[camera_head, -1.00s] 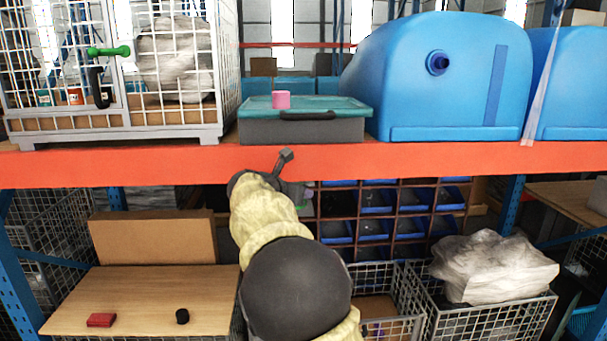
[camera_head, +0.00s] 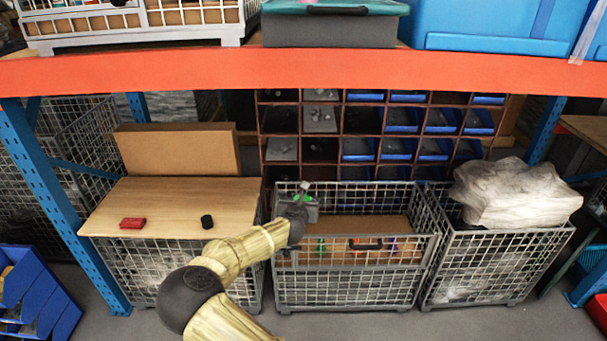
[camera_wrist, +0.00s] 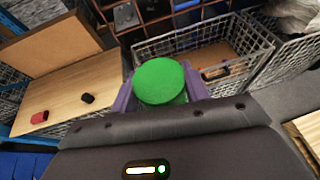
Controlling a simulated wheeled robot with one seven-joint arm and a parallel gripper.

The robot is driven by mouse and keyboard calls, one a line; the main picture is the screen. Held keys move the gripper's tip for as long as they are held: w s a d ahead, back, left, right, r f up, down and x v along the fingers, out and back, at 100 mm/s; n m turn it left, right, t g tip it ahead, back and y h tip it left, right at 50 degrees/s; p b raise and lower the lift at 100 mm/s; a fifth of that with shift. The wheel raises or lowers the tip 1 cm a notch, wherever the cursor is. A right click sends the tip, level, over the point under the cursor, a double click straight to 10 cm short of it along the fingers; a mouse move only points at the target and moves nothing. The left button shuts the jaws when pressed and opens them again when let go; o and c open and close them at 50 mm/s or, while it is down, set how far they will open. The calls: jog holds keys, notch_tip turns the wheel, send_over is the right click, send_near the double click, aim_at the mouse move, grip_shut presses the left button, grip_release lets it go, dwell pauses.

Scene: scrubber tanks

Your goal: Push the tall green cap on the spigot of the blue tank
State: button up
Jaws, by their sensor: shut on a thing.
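The green cap (camera_wrist: 160,82) sits between the two purple fingers of my gripper (camera_wrist: 160,95) in the wrist view. Its round flat top faces the camera, and its height cannot be judged from there. In the head view my gripper (camera_head: 302,200) is above the left part of the middle wire basket, with a bit of green showing at it. The blue tank (camera_head: 480,22) stands on the orange shelf at the top right, far above and right of my gripper. Only its lower part shows; its spigot is out of view.
The orange shelf beam (camera_head: 300,72) crosses above my arm. The middle wire basket (camera_head: 350,290) holds small coloured items. A wooden board (camera_head: 170,195) at left carries a red block (camera_head: 133,223) and a black cap (camera_head: 207,222). A wrapped bundle (camera_head: 515,190) fills the right basket.

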jog(key=s+d+f+n+y+b, duration=0.1)
jog(key=s+d+f+b, duration=0.2)
jog(key=f, duration=0.7)
jog(key=s+d+f+b, duration=0.1)
jog(key=s+d+f, duration=0.3)
jog(key=f, duration=0.6)
jog(key=s+d+f+y+b, duration=0.1)
jog(key=s+d+f+b, duration=0.2)
jog(key=s+d, duration=0.6)
jog(key=shift+s+n, duration=0.4)
jog(key=shift+s, duration=0.65)
jog(key=shift+a, duration=0.2)
